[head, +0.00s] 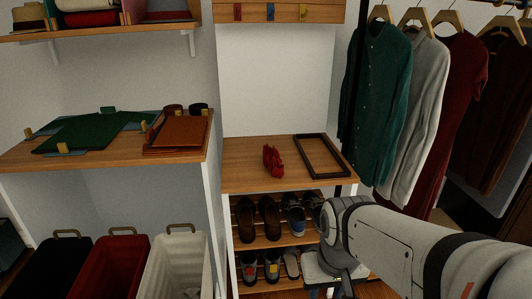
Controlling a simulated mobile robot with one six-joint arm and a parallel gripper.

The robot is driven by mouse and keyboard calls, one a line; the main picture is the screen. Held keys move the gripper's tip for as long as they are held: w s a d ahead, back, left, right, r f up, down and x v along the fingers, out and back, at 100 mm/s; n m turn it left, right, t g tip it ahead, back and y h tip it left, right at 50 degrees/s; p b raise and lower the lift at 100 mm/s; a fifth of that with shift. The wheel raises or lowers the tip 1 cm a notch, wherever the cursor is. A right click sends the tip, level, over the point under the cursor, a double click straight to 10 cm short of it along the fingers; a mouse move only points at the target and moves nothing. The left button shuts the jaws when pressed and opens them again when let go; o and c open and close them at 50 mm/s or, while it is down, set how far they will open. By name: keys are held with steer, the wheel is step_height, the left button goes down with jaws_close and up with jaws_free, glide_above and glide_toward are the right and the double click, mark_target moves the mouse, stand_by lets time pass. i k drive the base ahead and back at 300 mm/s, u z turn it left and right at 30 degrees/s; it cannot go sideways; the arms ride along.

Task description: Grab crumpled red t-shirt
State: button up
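A small crumpled red cloth (272,162), which looks like the red t-shirt, lies on the wooden top of the shoe rack (245,178), left of an empty dark frame. My arm reaches in from the lower right. My gripper (328,288) is at its end, low in front of the rack's right side, below and right of the red cloth and apart from it. Its fingers are too dark and too cut off by the lower edge to tell whether they are open or shut.
The dark rectangular frame (338,171) lies on the rack top. Several shoes (270,217) fill the shelves below. Hanging clothes (375,100) stand close on the right. A desk with a green cloth (85,132) is at left, above black, red and white bins (118,262).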

mark_target(271, 157)
steer(key=u, duration=0.15)
steer(key=i, duration=0.9)
steer(key=z, duration=0.05)
